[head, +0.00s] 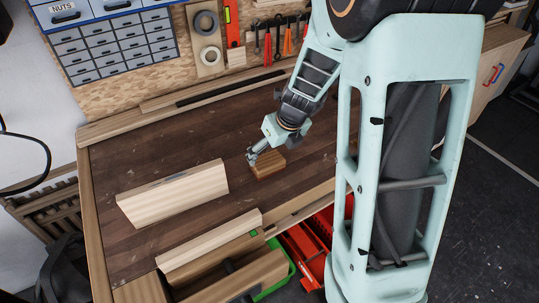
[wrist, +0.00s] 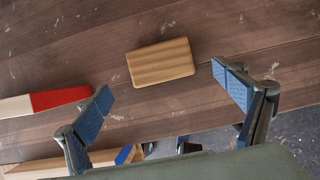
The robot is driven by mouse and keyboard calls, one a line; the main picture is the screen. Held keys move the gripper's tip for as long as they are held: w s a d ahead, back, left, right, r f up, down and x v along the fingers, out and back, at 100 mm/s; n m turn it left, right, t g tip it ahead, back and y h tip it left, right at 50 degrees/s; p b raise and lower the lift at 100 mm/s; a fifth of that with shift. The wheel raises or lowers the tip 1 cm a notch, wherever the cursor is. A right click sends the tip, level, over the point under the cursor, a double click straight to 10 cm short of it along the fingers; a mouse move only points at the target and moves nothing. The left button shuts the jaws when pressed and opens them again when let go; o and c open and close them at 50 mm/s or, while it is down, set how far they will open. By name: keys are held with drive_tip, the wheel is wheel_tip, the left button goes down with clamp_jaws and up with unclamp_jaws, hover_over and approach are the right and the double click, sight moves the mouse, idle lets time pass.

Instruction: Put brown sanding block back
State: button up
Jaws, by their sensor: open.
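The brown sanding block (head: 270,168) lies flat on the dark workbench top, right of the middle, in the head view. In the wrist view the block (wrist: 160,62) is a striped brown rectangle just beyond my fingertips, between their lines. My gripper (head: 252,156) is at the block's left back side in the head view, close to it; whether it touches cannot be told. In the wrist view my gripper (wrist: 162,85) is open, with blue pads spread wide and nothing between them.
A pale wooden board (head: 175,193) lies left of the block. A wooden vise (head: 215,255) is at the front edge, with a red tool bin (head: 308,245) below. Tape rolls (head: 206,24) and small drawers (head: 110,45) are at the back. A red-and-white piece (wrist: 60,98) lies left in the wrist view.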

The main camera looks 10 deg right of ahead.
drive_tip(key=shift+p+v, duration=0.4)
drive_tip(key=shift+v, duration=2)
